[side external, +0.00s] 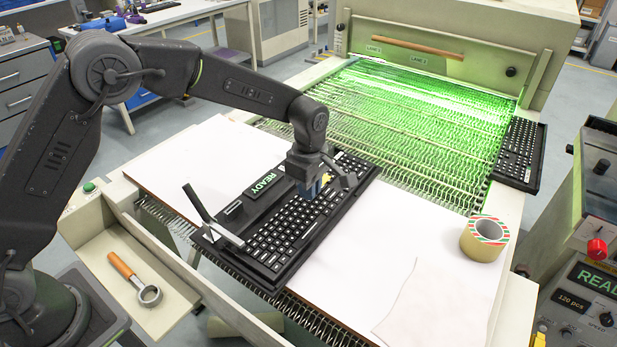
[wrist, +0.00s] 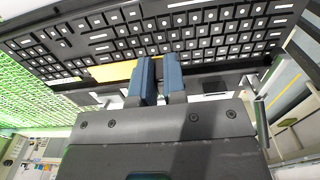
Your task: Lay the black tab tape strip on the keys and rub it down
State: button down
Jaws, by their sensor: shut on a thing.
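The black keyboard (side external: 292,231) lies in a dark carrier on the wire conveyor, with rows of white-marked keys; in the wrist view its keys (wrist: 190,40) fill the upper part. My gripper (side external: 312,190) is low over the keyboard's far half, with its blue fingers (wrist: 158,62) close together at the keyboard's edge. It is shut on the tape strip, of which a yellow part (wrist: 113,71) shows beside the fingers in the wrist view. A small bit of yellow (side external: 327,178) also shows by the fingers from the side. The held end is hidden between the fingers.
A lever clamp (side external: 207,216) stands at the carrier's near left end. A tape roll (side external: 484,238) stands on the white board (side external: 420,250) at right. An orange-handled ring tool (side external: 133,278) lies in the left tray.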

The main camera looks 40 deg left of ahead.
aim_at(310, 213)
jog(key=shift+f, duration=2.05)
jog(key=shift+f, duration=0.35)
jog(key=c, duration=1.1)
grip_release()
jog(key=shift+r, duration=0.1)
jog(key=shift+r, duration=3.4)
